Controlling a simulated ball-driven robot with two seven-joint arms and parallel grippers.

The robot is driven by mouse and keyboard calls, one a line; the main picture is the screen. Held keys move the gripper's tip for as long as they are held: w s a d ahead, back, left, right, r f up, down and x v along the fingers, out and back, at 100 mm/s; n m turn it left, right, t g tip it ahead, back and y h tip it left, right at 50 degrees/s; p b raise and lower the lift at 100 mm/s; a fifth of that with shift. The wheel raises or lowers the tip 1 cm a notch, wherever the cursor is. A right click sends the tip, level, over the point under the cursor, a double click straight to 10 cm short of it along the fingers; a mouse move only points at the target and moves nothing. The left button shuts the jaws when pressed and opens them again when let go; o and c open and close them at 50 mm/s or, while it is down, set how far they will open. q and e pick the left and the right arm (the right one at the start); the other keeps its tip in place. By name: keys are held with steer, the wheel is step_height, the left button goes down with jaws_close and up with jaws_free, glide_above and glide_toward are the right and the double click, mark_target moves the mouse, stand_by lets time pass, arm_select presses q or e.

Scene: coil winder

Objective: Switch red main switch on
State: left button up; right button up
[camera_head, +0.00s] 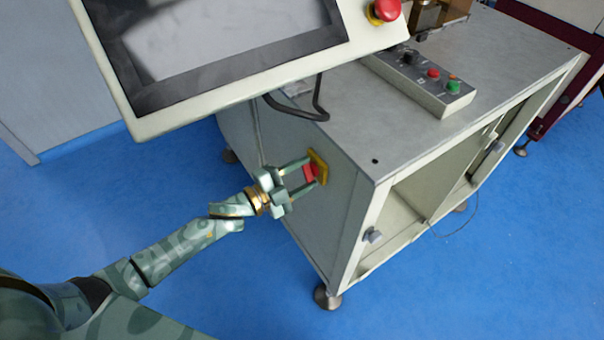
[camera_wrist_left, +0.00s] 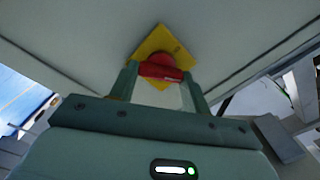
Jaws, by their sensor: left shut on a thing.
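The red main switch (camera_head: 311,173) is a red knob on a yellow plate (camera_head: 319,165), mounted on the side panel of the grey cabinet (camera_head: 340,205). In the left wrist view the red knob (camera_wrist_left: 163,66) sits in front of the yellow plate (camera_wrist_left: 158,39). My left gripper (camera_head: 306,174) has one finger on either side of the red knob and is shut on it. Its fingertips (camera_wrist_left: 160,70) show at both ends of the knob in the left wrist view. Whether the switch is on or off cannot be told. My right gripper is not in view.
A large screen panel (camera_head: 220,45) with a red emergency button (camera_head: 384,9) hangs above the arm. A black cable (camera_head: 300,108) loops below it. A control box (camera_head: 425,80) sits on the cabinet top. Blue floor (camera_head: 190,270) is free around the arm.

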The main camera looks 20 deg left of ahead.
arm_select(q)
steer(key=m, duration=0.3)
steer(key=m+b, duration=0.1)
steer(key=m, duration=0.1)
steer(key=shift+f+m, duration=0.2)
steer(key=shift+m, duration=0.2)
stand_by(0.4)
steer(key=o, duration=1)
steer(key=p+v, duration=0.1)
steer(key=v, duration=1.5)
steer(key=shift+s+p, duration=0.2)
steer(key=shift+p, duration=0.1)
